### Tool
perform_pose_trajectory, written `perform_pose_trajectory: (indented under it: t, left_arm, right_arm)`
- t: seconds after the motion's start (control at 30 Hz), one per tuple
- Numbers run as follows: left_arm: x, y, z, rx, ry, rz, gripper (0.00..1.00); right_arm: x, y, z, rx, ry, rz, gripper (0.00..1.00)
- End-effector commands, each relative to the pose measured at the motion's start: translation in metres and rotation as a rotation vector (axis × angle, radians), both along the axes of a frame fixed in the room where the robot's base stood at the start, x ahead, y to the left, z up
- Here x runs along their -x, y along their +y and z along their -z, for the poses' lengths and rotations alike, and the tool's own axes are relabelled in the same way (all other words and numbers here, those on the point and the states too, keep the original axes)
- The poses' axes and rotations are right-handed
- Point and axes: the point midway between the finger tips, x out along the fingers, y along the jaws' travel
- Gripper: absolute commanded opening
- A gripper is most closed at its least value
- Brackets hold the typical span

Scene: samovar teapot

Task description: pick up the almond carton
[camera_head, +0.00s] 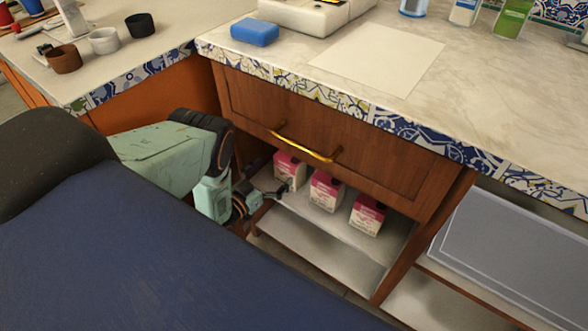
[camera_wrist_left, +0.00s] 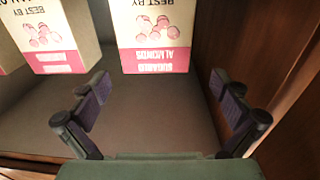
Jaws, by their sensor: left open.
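The almond carton (camera_wrist_left: 157,35), white with a pink band, shows upside down in the left wrist view, its lettering reading ALMONDS. It matches the leftmost carton (camera_head: 290,168) on the shelf in the head view. My left gripper (camera_head: 271,192) reaches in from the left, close in front of that carton. In the wrist view its open fingers (camera_wrist_left: 159,88) are spread to either side of the carton's line, with nothing between the pads. The carton's far side is hidden. My right gripper is not in view.
Two similar cartons, a middle one (camera_head: 325,190) and a right one (camera_head: 367,215), stand on the shelf (camera_head: 395,246). A drawer (camera_head: 350,140) with a gold handle (camera_head: 305,145) hangs just above. A wooden side panel (camera_wrist_left: 270,60) stands close to one finger.

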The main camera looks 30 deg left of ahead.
Motion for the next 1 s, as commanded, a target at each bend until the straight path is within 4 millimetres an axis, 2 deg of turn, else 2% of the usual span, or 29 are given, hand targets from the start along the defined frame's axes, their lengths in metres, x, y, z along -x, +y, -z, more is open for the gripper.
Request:
perform_pose_trajectory:
  t: [0.53,0.83,1.0]
  left_arm:
    - [-0.066,-0.014,0.004,0.000,-0.001,-0.003,1.00]
    - [-0.072,-0.013,0.002,0.001,0.001,-0.001,1.00]
    - [-0.072,-0.013,0.002,0.001,0.001,-0.001,0.86]
  right_arm:
    - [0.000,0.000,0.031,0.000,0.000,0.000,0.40]
    - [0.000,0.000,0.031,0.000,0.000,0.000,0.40]
    - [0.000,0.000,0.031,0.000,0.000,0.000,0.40]
